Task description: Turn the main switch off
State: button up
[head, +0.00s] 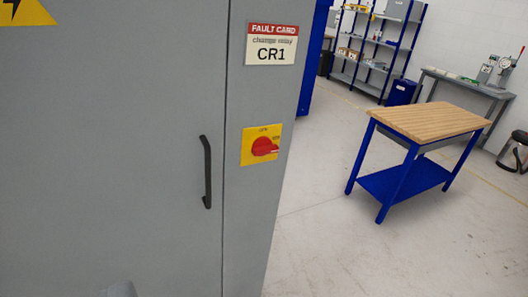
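The main switch (264,147) is a round red rotary knob on a yellow plate (247,153). It sits on the narrow right-hand panel of a tall grey cabinet (120,130). A small red grip on the knob points to the right. There are small labels above and to the upper right of the knob, too small to read for sure. My gripper's fingers do not show. A small grey rounded shape at the bottom left edge may be part of my own body. Nothing touches the switch.
A black door handle (206,172) stands out left of the switch. A fault card reading CR1 (271,44) is above it. A blue workbench with a wooden top (428,120) stands to the right, with shelves (375,42) behind. Pale floor between is clear.

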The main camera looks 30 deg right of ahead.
aim_at(263, 146)
jog(key=k, duration=0.45)
jog(key=z, duration=0.5)
jog(key=i, duration=0.85)
jog(key=z, duration=0.65)
